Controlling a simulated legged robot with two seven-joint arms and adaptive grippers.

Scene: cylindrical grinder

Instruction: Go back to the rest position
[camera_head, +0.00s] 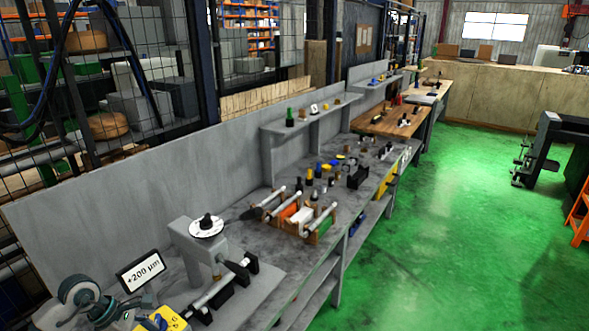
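Neither of my grippers shows in the head view, and I cannot tell whether they are open or shut. The grey workbench (345,205) runs from the near left toward the back. On its near end stands a grey measuring device with a round white dial (207,227) and a horizontal metal cylinder (215,290). A small sign reading "+200 µm" (141,272) stands beside it. A rounded grey-green object (85,293) is at the lower left, cut by the frame edge. A yellow item (165,319) is partly cut off at the bottom.
A rack with several metal shafts (298,215) sits farther along the bench, with small tools beyond. A raised shelf (312,117) runs along the back panel. A wooden-topped bench (388,122) follows. The green floor (440,235) at right is clear; a dark machine (545,150) stands at far right.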

